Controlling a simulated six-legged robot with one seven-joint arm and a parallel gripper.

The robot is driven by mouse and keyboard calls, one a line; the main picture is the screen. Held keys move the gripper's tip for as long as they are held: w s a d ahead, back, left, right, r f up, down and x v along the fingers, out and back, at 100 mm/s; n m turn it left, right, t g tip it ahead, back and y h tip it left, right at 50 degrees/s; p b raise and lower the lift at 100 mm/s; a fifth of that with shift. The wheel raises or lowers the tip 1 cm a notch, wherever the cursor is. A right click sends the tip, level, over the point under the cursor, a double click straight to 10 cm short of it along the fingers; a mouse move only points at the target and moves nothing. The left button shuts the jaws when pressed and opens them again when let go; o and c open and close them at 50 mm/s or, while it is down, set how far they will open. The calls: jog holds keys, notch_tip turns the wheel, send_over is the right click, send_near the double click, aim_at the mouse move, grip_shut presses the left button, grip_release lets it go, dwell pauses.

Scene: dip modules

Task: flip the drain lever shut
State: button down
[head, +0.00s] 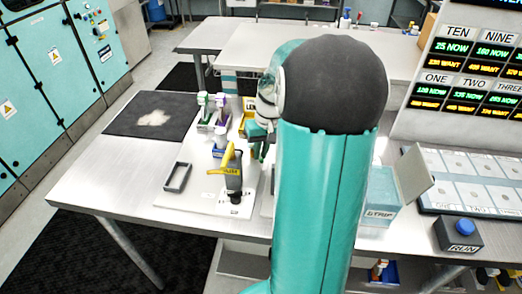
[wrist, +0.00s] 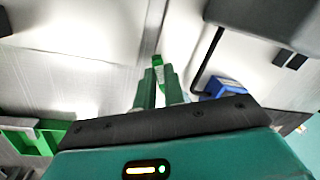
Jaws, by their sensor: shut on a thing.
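A yellow lever (head: 228,158) stands tilted on a black stand (head: 234,182) on a white base plate (head: 205,198), left of my arm in the head view. I cannot read its small label clearly. My gripper (wrist: 160,78) shows green fingers close together in the wrist view, shut on a thin green piece (wrist: 157,61) at the tips. I cannot tell what this piece belongs to. In the head view my gripper (head: 260,148) is just right of the yellow lever, apart from it and partly hidden by my arm. The lever does not show in the wrist view.
Bottles with green and purple tops (head: 212,108) stand behind the lever. A black open frame (head: 176,177) lies left of it. A dark mat (head: 125,112) covers the table's left end. A blue-green box (head: 382,195) and a RUN button (head: 463,229) are to the right.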

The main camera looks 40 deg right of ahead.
jog(key=shift+a+m, duration=0.35)
jog(key=shift+m, duration=0.65)
jog(key=c, duration=1.5)
grip_release()
jog(key=shift+w, duration=0.1)
jog(key=r, duration=0.4)
jog(key=s+d+r, duration=0.1)
jog(key=r, duration=0.8)
jog(key=shift+s+d+r, duration=0.15)
jog(key=shift+d+r, duration=0.2)
jog(key=shift+d, duration=0.05)
jog(key=shift+a, duration=0.1)
